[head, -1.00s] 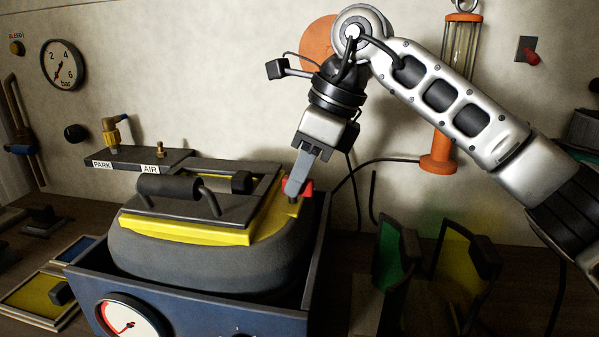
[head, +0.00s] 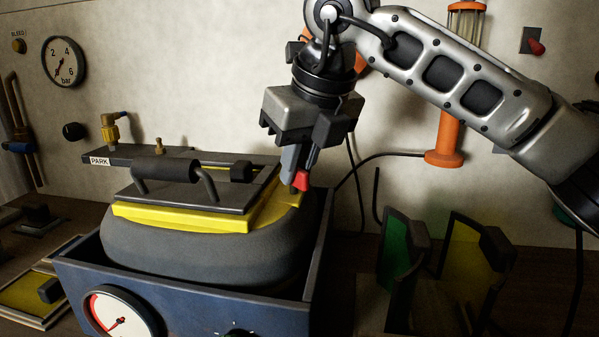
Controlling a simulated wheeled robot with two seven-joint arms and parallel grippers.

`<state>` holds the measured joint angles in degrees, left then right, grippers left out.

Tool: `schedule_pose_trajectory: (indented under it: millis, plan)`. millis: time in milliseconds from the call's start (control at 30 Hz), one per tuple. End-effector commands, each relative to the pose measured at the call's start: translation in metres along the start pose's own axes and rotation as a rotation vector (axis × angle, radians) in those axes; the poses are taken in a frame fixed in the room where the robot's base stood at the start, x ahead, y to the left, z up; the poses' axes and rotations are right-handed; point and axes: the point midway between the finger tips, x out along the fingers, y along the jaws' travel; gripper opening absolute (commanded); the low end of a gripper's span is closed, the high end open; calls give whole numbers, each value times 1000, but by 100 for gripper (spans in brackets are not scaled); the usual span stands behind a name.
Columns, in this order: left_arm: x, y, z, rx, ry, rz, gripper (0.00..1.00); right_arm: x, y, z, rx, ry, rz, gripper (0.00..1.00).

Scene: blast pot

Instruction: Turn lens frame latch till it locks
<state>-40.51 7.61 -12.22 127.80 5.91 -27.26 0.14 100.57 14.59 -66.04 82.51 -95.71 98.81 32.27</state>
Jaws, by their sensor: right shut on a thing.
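The lens frame is yellow (head: 180,216) with a dark plate and a black bar handle (head: 165,171), on top of a grey rounded body in a blue box. A small red latch (head: 302,181) sits at the frame's right back corner. My right gripper (head: 295,178) points down and is shut on the red latch, its fingers partly hiding it. I cannot tell from this view whether the latch is locked. My left gripper is not in view.
The blue box (head: 200,292) has a white gauge (head: 122,312) on its front. Green (head: 395,245) and yellow (head: 460,250) panes stand in holders at the right. An orange-based column (head: 445,150) stands behind my right arm. Another yellow pane (head: 35,297) lies at the left.

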Motion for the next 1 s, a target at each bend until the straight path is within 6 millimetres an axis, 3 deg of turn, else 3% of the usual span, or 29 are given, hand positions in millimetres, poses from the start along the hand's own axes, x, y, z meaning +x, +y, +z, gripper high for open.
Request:
schedule_pose_trajectory:
  millis: [600, 1000]
  plan:
    - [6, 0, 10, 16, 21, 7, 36, 0, 6, 2, 525, -6, -218, 0]
    - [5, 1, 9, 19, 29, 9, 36, 0, 7, 4, 727, -5, -299, 0]
